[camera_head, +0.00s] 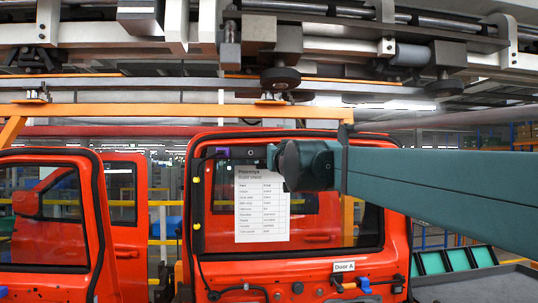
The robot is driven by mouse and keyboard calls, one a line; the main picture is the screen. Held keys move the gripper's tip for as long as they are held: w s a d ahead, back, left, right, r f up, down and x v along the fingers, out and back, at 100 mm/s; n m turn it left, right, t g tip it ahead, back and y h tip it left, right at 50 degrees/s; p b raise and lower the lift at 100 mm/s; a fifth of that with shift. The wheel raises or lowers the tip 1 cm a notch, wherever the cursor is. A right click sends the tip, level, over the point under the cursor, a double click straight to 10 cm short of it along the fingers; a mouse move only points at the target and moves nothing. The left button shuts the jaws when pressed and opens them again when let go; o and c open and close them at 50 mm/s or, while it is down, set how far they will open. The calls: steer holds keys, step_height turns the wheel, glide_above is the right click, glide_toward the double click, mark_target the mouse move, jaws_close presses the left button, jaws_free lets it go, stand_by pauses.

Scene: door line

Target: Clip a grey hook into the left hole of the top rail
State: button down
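A red door labelled Door A (344,267) hangs in the centre of the head view. The top rail of its window frame (225,141) is partly covered by my arm (430,185), which reaches in from the right. My arm's dark rounded joint (305,166) is in front of the window and the sheet. My gripper is not in view. I cannot make out a grey hook or the left hole of the top rail.
A printed build sheet (262,212) is in the door's window. An orange carrier bar (170,110) and overhead conveyor machinery (270,45) run above. Another red door (45,270) is close on the left.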

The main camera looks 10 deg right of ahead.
steer(key=shift+w+d+r, duration=0.1)
steer(key=shift+w+r, duration=0.1)
steer(key=shift+r, duration=0.25)
stand_by(0.6)
steer(key=c, duration=2.2)
jaws_free()
steer(key=shift+c, duration=0.2)
steer(key=o, duration=0.3)
steer(key=shift+w+f, duration=0.1)
steer(key=shift+w, duration=0.1)
steer(key=shift+f, duration=0.1)
steer(key=shift+s+f, duration=0.1)
steer(key=shift+f, duration=0.05)
steer(key=shift+s+f, duration=0.1)
steer(key=shift+s, duration=0.05)
steer(key=shift+s, duration=0.15)
steer(key=s+f, duration=0.1)
steer(key=s, duration=1)
steer(key=shift+s, duration=0.2)
